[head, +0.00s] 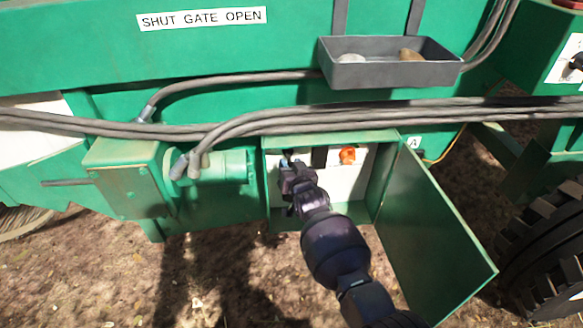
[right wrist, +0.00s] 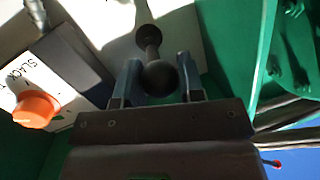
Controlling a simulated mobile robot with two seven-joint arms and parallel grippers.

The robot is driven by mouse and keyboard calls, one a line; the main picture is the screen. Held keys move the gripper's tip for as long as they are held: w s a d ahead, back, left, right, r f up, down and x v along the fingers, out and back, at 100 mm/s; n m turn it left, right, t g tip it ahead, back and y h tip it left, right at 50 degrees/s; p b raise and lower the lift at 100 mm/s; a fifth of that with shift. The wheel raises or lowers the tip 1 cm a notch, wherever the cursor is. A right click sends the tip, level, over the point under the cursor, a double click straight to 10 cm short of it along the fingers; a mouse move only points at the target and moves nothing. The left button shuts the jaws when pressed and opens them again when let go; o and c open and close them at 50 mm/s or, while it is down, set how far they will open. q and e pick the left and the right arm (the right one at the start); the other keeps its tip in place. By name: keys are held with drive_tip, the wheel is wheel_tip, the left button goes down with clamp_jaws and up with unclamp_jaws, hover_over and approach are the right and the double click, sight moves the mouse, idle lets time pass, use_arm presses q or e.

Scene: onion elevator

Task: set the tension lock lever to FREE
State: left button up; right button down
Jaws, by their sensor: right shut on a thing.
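A black lever with a ball knob (right wrist: 158,76), which I take to be the tension lock lever, stands out from a white panel in the right wrist view. My right gripper (right wrist: 156,85) has its two fingers on either side of the knob and is shut on it. In the head view the right gripper (head: 291,164) reaches into the open green box (head: 386,170), at the left part of its white panel, and hides most of the lever. No FREE marking is readable. My left gripper is not in view.
An orange knob (head: 347,155) sits to the right in the box; in the right wrist view the orange knob (right wrist: 37,110) is by a partly visible "SLACK" label. The box door (head: 435,225) hangs open at right. Thick hoses (head: 320,119) run above; a grey tray (head: 390,70) is higher.

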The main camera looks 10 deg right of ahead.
drive_tip(key=shift+w+r+g+p, duration=0.1)
drive_tip(key=shift+r+g+p, duration=0.25)
drive_tip(key=shift+r, duration=0.2)
drive_tip(key=shift+f, duration=0.1)
drive_tip(key=shift+f+g, duration=0.1)
drive_tip(key=shift+g, duration=0.15)
drive_tip(key=c, duration=0.8)
unclamp_jaws()
drive_tip(key=shift+o, duration=0.2)
